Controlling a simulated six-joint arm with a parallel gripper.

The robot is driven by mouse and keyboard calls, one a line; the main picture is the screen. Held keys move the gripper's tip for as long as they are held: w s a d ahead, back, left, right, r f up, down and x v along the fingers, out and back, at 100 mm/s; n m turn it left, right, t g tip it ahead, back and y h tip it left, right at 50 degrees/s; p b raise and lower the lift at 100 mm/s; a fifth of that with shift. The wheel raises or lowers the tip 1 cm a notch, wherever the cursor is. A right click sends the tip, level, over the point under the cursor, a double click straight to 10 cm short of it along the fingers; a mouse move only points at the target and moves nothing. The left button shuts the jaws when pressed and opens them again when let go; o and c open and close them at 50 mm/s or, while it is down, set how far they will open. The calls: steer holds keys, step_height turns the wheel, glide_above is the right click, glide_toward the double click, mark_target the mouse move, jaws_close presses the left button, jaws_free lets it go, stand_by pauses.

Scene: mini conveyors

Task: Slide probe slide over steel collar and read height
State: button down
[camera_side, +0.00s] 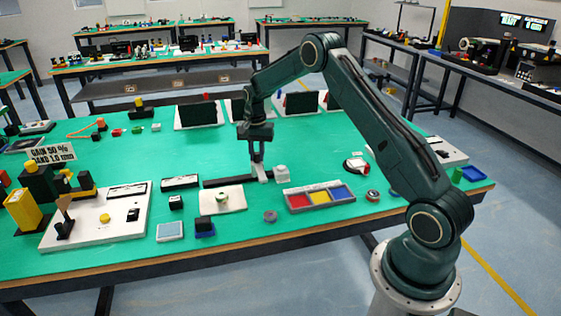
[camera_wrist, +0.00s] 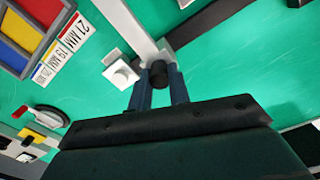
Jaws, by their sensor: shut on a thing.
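My gripper (camera_wrist: 159,92) is shut on a dark round knob (camera_wrist: 159,74), which I take to be the probe slide's. In the side view my gripper (camera_side: 258,172) points down at the right end of a low dark rail (camera_side: 225,182). In the wrist view a pale grey bar (camera_wrist: 130,25) runs up and left from the knob, and the dark rail (camera_wrist: 212,24) runs up and right. A small grey round piece (camera_side: 270,216), possibly the steel collar, lies on the green table in front of the gripper. The probe's contact and any height reading cannot be made out.
A white block (camera_side: 281,174) stands just right of my gripper. A tray with red, yellow and blue compartments (camera_side: 320,206) lies in front of it, with millimetre labels (camera_wrist: 60,48) along one edge. A white plate (camera_side: 237,199) lies to the left. Bare green table separates them.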

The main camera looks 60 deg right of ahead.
steer(key=w+a, duration=0.9)
steer(key=shift+w+a+r, duration=0.15)
steer(key=shift+w+a, duration=0.1)
steer(key=shift+w, duration=0.1)
steer(key=c, duration=1.3)
jaws_free()
steer(key=shift+a, duration=0.1)
steer(key=shift+s, duration=0.1)
steer(key=shift+r, duration=6.85)
steer(key=shift+r, duration=0.1)
